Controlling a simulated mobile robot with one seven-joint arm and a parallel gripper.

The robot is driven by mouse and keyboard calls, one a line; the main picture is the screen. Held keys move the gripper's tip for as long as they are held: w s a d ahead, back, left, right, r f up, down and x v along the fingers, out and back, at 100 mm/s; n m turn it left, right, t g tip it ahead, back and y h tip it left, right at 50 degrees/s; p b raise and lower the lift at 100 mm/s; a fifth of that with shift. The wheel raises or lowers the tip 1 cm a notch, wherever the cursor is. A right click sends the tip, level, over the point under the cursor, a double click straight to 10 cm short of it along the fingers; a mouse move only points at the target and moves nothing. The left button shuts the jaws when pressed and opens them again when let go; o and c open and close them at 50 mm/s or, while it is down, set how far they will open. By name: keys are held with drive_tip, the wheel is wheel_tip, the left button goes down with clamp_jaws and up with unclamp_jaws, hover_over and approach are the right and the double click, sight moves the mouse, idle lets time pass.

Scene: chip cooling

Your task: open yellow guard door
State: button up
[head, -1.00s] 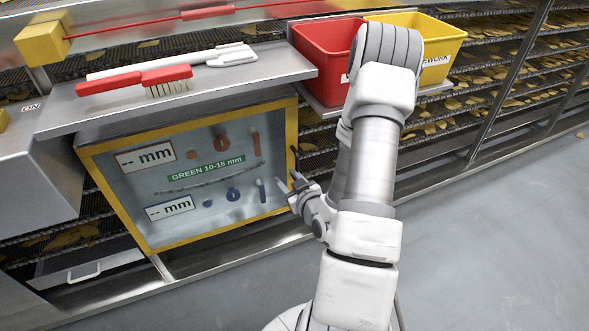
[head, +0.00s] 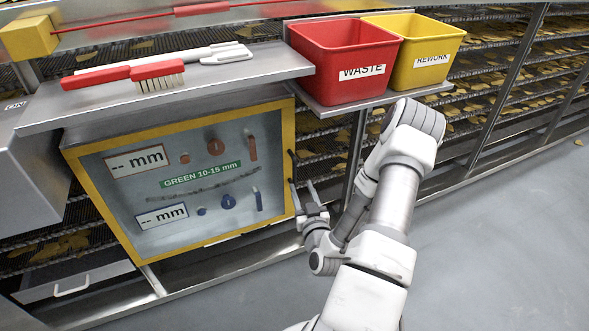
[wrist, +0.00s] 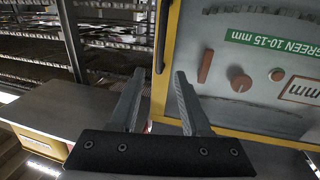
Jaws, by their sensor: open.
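The yellow guard door (head: 283,122) is a clear panel in a yellow frame, seemingly closed over a box with knobs and mm displays. A dark upright bar handle (head: 293,168) stands at its right edge. My gripper (head: 303,190) is open just beside the handle's lower part, with its fingers pointing up toward the door edge. In the wrist view, the yellow frame (wrist: 166,75) runs down the middle. The dark handle (wrist: 161,38) shows between the directions of my two open fingertips (wrist: 159,76), ahead of them. I cannot tell whether a finger touches it.
A steel shelf (head: 250,75) juts out above the door, carrying a red brush (head: 155,73) and a white tool (head: 228,53). A red waste bin (head: 345,85) and a yellow rework bin (head: 410,75) stand right of it.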

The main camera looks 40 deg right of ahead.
sight(295, 169)
drive_tip(key=b+x, duration=0.1)
drive_tip(key=x, duration=0.9)
clamp_jaws()
drive_tip(key=shift+f, duration=0.1)
idle(1.1)
